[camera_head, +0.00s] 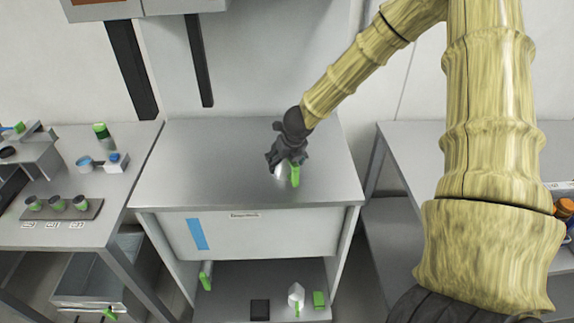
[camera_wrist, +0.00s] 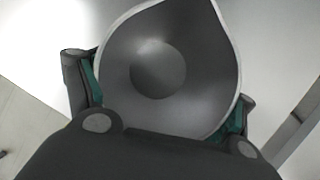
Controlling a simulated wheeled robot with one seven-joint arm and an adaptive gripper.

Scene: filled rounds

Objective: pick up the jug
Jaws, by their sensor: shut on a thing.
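The jug (camera_head: 281,171) is a grey-white vessel with a green handle (camera_head: 295,176), at the middle of the grey worktable (camera_head: 200,178). My gripper (camera_head: 286,158) comes down over it from above and hides much of it. In the wrist view the jug (camera_wrist: 195,105) shows from above as a round grey vessel with a pale rim and a pointed spout at the top. My gripper's fingers (camera_wrist: 163,97) press on its two sides, shut on it. I cannot tell whether its base touches the tabletop.
The rest of the worktable is bare. Below it, a shelf (camera_head: 230,303) bears a small pale vessel (camera_head: 296,294), a black block (camera_head: 260,309) and green items. The left bench holds a rack (camera_head: 62,211) of cups. Another table (camera_head: 480,150) stands at right.

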